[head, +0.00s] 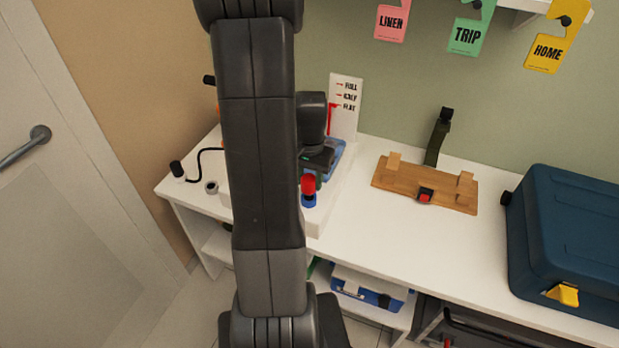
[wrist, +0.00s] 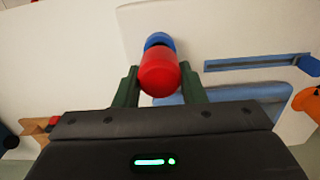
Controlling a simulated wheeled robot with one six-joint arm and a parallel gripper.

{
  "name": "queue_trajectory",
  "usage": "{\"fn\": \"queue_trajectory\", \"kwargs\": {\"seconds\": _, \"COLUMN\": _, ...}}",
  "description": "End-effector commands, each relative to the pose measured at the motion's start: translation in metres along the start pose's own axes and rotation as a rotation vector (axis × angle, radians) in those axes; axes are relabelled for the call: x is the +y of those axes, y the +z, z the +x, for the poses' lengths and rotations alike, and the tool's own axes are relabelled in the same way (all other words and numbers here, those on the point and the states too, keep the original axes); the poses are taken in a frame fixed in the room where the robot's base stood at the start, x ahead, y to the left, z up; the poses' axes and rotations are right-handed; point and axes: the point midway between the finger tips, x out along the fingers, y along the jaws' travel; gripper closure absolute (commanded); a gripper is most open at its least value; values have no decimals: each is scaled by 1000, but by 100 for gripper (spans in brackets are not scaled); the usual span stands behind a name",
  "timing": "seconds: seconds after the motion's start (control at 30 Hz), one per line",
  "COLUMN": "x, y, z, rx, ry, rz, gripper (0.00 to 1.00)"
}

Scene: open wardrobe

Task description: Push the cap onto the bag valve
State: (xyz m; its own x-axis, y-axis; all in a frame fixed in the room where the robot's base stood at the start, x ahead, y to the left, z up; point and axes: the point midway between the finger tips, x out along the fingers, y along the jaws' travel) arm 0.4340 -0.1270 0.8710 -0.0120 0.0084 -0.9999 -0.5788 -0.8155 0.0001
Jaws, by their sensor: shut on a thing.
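The red cap (wrist: 159,73) is between the two green fingers of my gripper (wrist: 158,86), which is shut on it. The blue valve (wrist: 159,40) shows just beyond the cap in the wrist view. In the head view the red cap (head: 308,184) is directly above the blue valve (head: 309,200), close to it or touching; I cannot tell whether it is seated. My gripper (head: 312,178) is partly hidden behind my arm in the head view. A blue bag (head: 338,150) is partly visible behind the gripper.
A white gauge card (head: 346,100) stands behind my gripper. A wooden board (head: 440,196) with a red-buttoned piece lies to the right. A dark blue suitcase (head: 570,240) fills the right end. Hanging tags (head: 467,36) are above. The white tabletop (head: 370,225) between is clear.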

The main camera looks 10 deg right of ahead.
Motion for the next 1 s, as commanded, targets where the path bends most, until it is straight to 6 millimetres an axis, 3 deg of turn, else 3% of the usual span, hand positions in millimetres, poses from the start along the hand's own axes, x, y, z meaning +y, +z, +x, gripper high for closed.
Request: {"fn": "queue_trajectory", "kwargs": {"seconds": 1.0, "x": 0, "y": 0, "z": 7, "rx": 0, "ry": 0, "rz": 5, "gripper": 90}}
